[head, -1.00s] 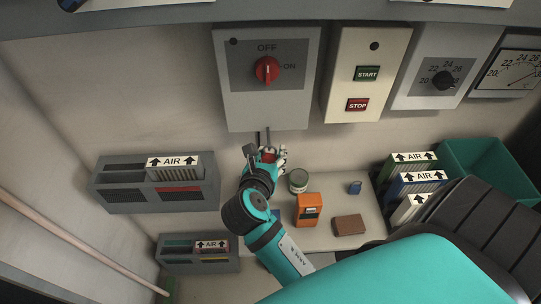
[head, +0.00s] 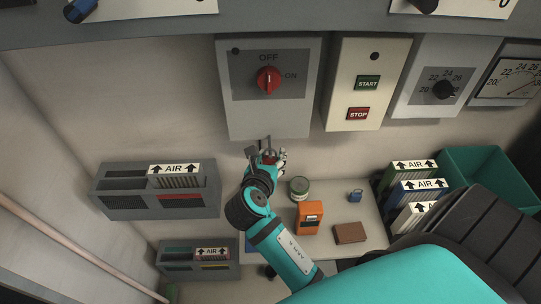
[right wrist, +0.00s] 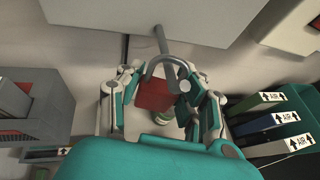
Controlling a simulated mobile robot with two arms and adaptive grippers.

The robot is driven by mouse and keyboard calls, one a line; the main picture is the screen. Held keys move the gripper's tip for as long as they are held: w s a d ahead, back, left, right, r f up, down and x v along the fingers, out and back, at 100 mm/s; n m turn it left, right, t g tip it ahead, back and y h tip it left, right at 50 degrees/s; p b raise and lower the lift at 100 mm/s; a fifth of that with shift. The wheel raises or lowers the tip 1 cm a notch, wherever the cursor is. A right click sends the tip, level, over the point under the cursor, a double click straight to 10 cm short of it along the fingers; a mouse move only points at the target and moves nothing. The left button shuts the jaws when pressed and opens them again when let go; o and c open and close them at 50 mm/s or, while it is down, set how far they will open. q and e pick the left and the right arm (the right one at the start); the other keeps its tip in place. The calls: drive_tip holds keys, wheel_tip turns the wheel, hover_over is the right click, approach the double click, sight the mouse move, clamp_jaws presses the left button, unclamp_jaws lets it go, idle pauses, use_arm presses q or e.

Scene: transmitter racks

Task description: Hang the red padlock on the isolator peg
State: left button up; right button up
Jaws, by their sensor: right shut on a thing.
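The red padlock (right wrist: 154,95) is between the fingers of my right gripper (right wrist: 163,100) in the right wrist view, its grey shackle arching up towards the isolator. The gripper is shut on the padlock's body. The isolator peg (right wrist: 160,40) is a thin grey rod coming from the isolator box, and its near end overlaps the top of the shackle. I cannot tell whether the peg is inside the shackle or only in front of or behind it. In the head view the right gripper (head: 267,160) and padlock are just below the isolator box (head: 230,105). My left gripper is not in view.
A bench (head: 330,250) below holds a green tin (head: 299,188), an orange meter (head: 310,217), a brown block (head: 349,233) and a blue padlock (head: 356,195). AIR filters and a teal crate (head: 487,170) stand right. A start/stop box (head: 366,60) is right of the isolator.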

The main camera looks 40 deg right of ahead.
idle(0.4)
drive_tip(key=o, duration=1.3)
